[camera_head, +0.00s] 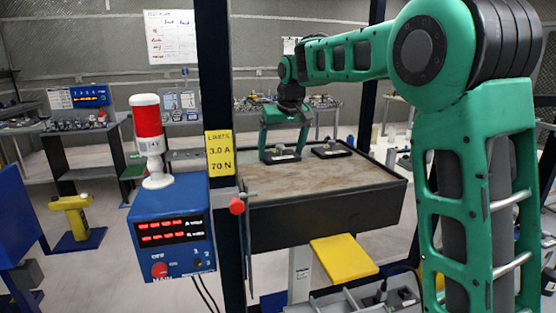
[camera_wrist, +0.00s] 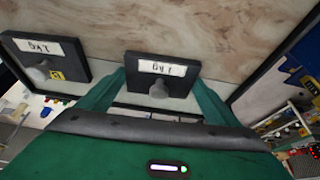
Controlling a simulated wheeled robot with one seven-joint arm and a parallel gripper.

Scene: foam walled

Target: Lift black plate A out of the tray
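Two black plates, each with a white label and a grey knob, are at the tray (camera_head: 345,208). My gripper (camera_head: 282,148) is over the left plate (camera_head: 280,157) in the head view. In the wrist view this plate (camera_wrist: 140,88) lies between the green fingers of my gripper (camera_wrist: 160,84), close to both; whether they press on it is unclear. The other plate (camera_head: 331,153) is to its right in the head view and at left in the wrist view (camera_wrist: 72,63), with a small yellow tag. I cannot read which plate is A.
A dark post (camera_head: 215,100) with a yellow limit sign (camera_head: 220,153) stands left of the tray. A blue box (camera_head: 172,235) with a red-and-white lamp is beside it. A yellow panel (camera_head: 343,257) juts out below the tray front. The tray's front half is clear.

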